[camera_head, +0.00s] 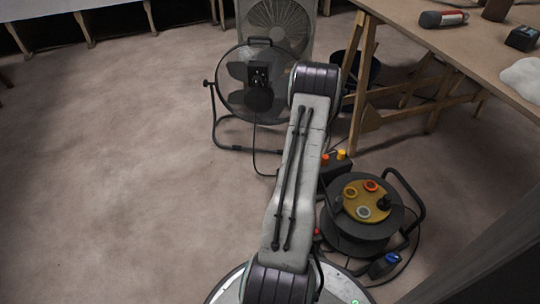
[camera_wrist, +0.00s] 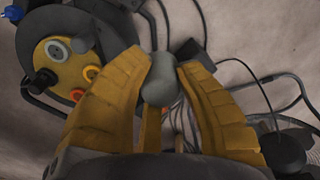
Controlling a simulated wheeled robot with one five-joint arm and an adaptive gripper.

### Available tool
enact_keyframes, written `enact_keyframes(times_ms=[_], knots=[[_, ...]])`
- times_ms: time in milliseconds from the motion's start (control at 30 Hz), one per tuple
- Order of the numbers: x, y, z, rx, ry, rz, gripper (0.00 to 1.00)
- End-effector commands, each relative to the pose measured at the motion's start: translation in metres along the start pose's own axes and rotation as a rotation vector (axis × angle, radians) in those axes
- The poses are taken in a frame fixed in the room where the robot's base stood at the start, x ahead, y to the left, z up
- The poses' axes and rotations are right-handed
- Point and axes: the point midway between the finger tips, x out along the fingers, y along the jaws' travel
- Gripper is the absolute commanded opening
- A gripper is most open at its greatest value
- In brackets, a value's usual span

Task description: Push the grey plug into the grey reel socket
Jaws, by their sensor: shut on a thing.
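My gripper (camera_wrist: 165,68) has its yellow fingers shut on the grey plug (camera_wrist: 163,82) in the wrist view. The cable reel, with its yellow face, is at the upper left of that view, and the plug is apart from it. The grey reel socket (camera_wrist: 57,50) is a pale ring on that face, uncovered, left of the plug. In the head view the reel (camera_head: 350,235) stands on the floor right of my arm, its grey socket (camera_head: 363,212) near the front of the face. My gripper and the plug are hidden behind my arm there.
Orange (camera_head: 371,186) and yellow (camera_head: 349,192) sockets and a black plug (camera_head: 384,203) share the reel face. A blue plug (camera_head: 385,263) lies beside the reel. A fan (camera_head: 230,95) and a workbench (camera_head: 450,45) stand behind. Loose cables (camera_wrist: 265,95) lie right. Floor at left is clear.

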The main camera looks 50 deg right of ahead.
Motion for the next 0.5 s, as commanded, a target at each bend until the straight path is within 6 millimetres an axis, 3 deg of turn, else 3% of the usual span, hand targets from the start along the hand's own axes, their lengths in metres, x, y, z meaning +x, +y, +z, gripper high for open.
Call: enact_keyframes(times_ms=[33,200,400,500], knots=[[0.006,0.025,0.003,0.053,-0.003,0.000,0.02],[0.024,0.096,0.017,0.206,-0.003,-0.001,0.02],[0.045,0.164,0.041,0.367,-0.003,-0.001,0.02],[0.054,0.189,0.051,0.428,-0.003,-0.001,0.02]])
